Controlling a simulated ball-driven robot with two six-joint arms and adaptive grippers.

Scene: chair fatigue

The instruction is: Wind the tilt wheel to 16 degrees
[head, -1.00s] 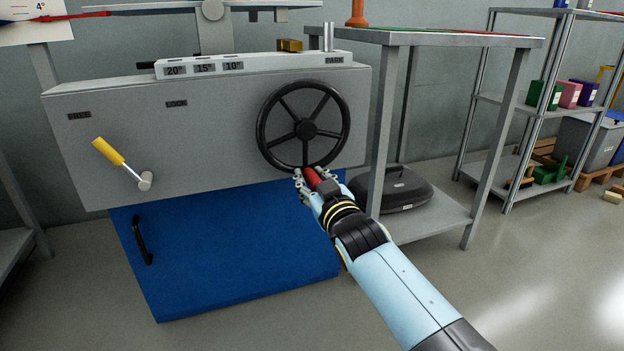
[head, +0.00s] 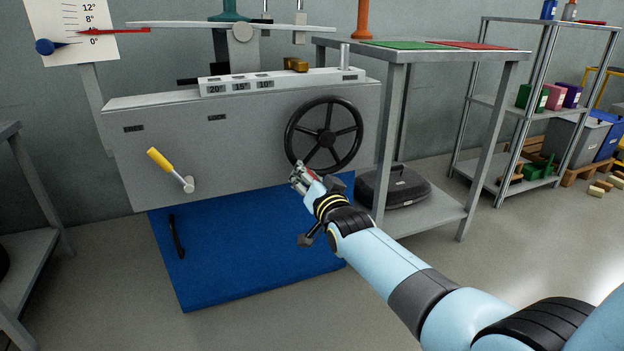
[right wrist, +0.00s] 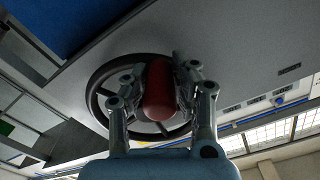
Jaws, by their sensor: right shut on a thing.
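The tilt wheel (head: 324,135) is a black spoked handwheel on the right of a grey machine front (head: 240,150). My right gripper (head: 299,176) is at the wheel's lower left rim. In the right wrist view, its fingers are shut around the wheel's red knob (right wrist: 159,90), with the black rim behind. The scale board (head: 72,30) at the upper left reads 0 to 12 degrees in view, and its top is cut off. The red pointer (head: 115,31) lies near the 4 degree mark; the exact reading is too small to tell. My left gripper is not in view.
A yellow-handled lever (head: 168,167) sits at the machine's left, tilted up-left. A grey table (head: 400,60) stands close right of the wheel.

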